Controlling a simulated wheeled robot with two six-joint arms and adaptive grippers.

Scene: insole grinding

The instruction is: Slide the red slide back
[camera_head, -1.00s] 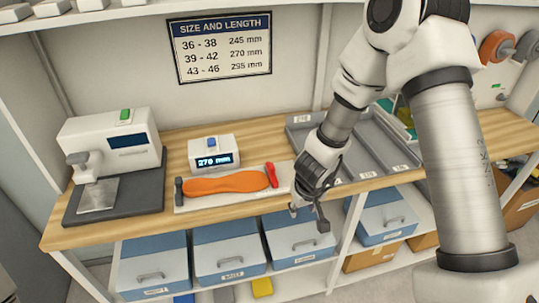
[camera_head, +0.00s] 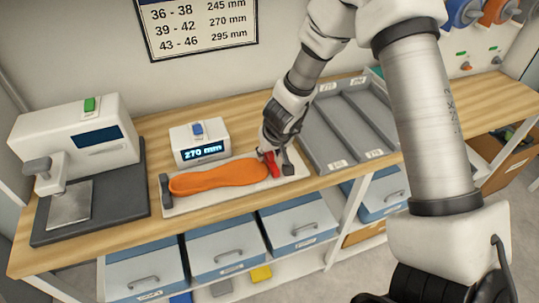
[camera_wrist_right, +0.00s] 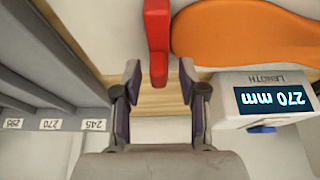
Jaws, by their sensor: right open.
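The red slide (camera_head: 272,166) stands at the right end of the pale measuring board (camera_head: 210,200), beside the orange insole (camera_head: 222,178). In the right wrist view, the red slide (camera_wrist_right: 157,40) comes in from the top, with the orange insole (camera_wrist_right: 245,32) to its right. My right gripper (camera_head: 278,158) is over the slide's end. In the wrist view, its open fingers (camera_wrist_right: 160,84) flank the slide's near end, with a gap on both sides. The display box (camera_head: 200,143) behind the board reads 270 mm. My left gripper is not in view.
A white machine (camera_head: 75,130) on a dark base stands at the left. A grey tray with labelled lanes (camera_head: 330,140) lies close to the right of my right gripper. Blue drawers (camera_head: 228,250) sit below the wooden bench top (camera_head: 150,128).

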